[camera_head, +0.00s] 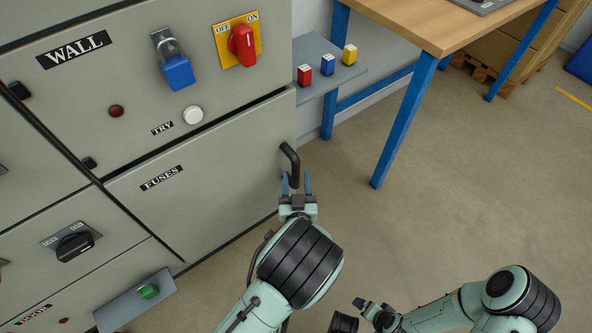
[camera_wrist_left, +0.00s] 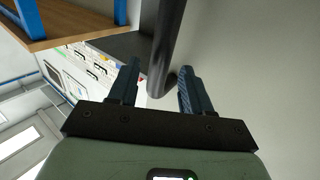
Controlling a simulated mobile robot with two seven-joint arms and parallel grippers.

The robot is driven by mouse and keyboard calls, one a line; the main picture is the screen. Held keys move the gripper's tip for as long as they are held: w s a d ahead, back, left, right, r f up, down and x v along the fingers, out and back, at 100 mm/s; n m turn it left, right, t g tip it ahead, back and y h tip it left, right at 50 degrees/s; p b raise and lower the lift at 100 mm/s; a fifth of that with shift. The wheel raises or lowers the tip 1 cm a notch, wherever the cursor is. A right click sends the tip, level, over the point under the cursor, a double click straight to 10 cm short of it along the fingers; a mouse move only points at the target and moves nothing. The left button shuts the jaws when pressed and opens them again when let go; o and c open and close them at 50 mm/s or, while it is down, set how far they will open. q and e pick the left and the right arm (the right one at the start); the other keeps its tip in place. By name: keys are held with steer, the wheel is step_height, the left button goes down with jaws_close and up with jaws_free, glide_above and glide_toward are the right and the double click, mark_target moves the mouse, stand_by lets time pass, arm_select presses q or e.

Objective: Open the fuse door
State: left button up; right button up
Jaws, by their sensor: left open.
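The fuse door (camera_head: 208,187) is a grey panel labelled FUSES at the lower middle of the cabinet, and it looks closed. Its dark curved handle (camera_head: 291,163) is at the door's right edge. My left gripper (camera_head: 297,183) is open at the lower part of the handle. In the left wrist view the handle (camera_wrist_left: 163,50) comes down between the two spread fingers of the left gripper (camera_wrist_left: 155,88); whether either finger touches it I cannot tell. My right gripper (camera_head: 366,306) is low in the head view, away from the cabinet, and its jaw state is unclear.
A red rotary switch (camera_head: 242,44) and a blue padlock (camera_head: 179,72) are above the door. A grey shelf (camera_head: 318,58) with small coloured blocks juts out at the right. A wooden table (camera_head: 440,25) with blue legs stands beyond. The floor (camera_head: 460,190) right of the door is clear.

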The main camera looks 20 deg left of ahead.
mark_target(296, 174)
arm_select(q)
steer(key=shift+b+x, duration=0.3)
steer(key=shift+x, duration=1.65)
jaws_close()
